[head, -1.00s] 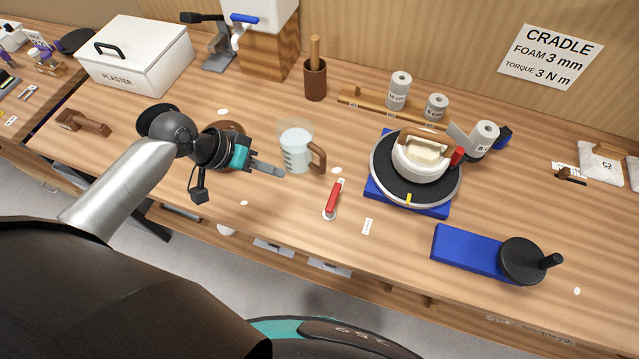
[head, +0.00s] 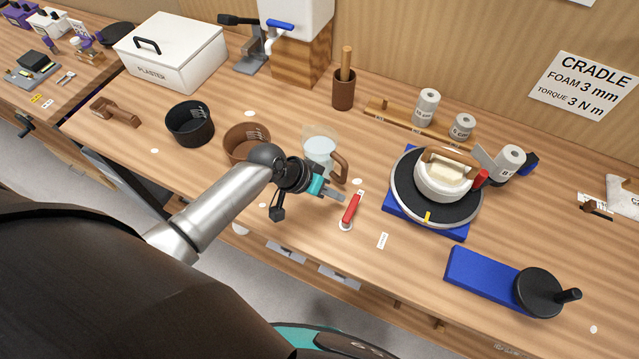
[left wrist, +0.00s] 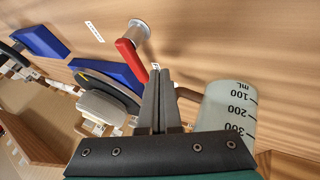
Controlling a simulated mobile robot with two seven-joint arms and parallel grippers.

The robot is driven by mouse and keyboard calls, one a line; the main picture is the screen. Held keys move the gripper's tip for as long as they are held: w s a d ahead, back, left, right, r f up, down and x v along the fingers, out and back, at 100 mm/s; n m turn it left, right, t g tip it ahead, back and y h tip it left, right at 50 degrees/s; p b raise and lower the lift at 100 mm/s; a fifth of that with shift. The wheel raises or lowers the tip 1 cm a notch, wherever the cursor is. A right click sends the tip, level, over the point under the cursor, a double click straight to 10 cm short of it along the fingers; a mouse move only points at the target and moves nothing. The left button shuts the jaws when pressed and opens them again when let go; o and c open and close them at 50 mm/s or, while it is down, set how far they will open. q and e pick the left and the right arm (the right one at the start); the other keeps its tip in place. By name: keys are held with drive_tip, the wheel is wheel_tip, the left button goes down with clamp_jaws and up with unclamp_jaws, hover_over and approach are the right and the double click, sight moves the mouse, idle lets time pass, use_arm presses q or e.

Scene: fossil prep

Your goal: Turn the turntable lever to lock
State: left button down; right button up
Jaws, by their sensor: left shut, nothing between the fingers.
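The red lever (head: 351,208) stands on a small round metal base on the bench, left of the turntable. The turntable (head: 401,205) has a black disc on a blue base and carries a white round piece (head: 443,184) with a wooden handle. My left gripper (head: 343,198) is shut and empty, its tips just left of the lever in the head view. In the left wrist view the shut fingers (left wrist: 157,75) point toward the red lever (left wrist: 128,55); I cannot tell whether they touch it. My right gripper is not in view.
A clear measuring jug (head: 319,160) with a brown handle stands close behind my left gripper. A brown bowl (head: 246,145) and a black bowl (head: 190,123) are to its left. A blue block with a black crank (head: 541,292) lies front right.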

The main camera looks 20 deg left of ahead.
sight(358, 201)
use_arm(q)
drive_tip(key=shift+d, duration=0.5)
drive_tip(key=shift+w+d+m+g+b, duration=0.2)
drive_tip(key=shift+m+g+b, duration=0.25)
drive_tip(key=shift+m, duration=0.35)
drive_tip(key=m+g+b, duration=0.1)
drive_tip(key=d+m+g+h+b, duration=0.1)
drive_tip(key=m+b, duration=0.1)
drive_tip(key=shift+w+d+f, duration=0.1)
drive_tip(key=shift+w, duration=0.3)
drive_tip(key=shift+d+m+g+b, duration=0.25)
drive_tip(key=shift+m+b, duration=0.1)
drive_tip(key=shift+m, duration=0.35)
drive_tip(key=shift+d, duration=0.4)
drive_tip(key=shift+w, duration=0.1)
drive_tip(key=v, duration=1.5)
drive_tip(key=shift+w+a, duration=0.1)
drive_tip(key=shift+a, duration=0.25)
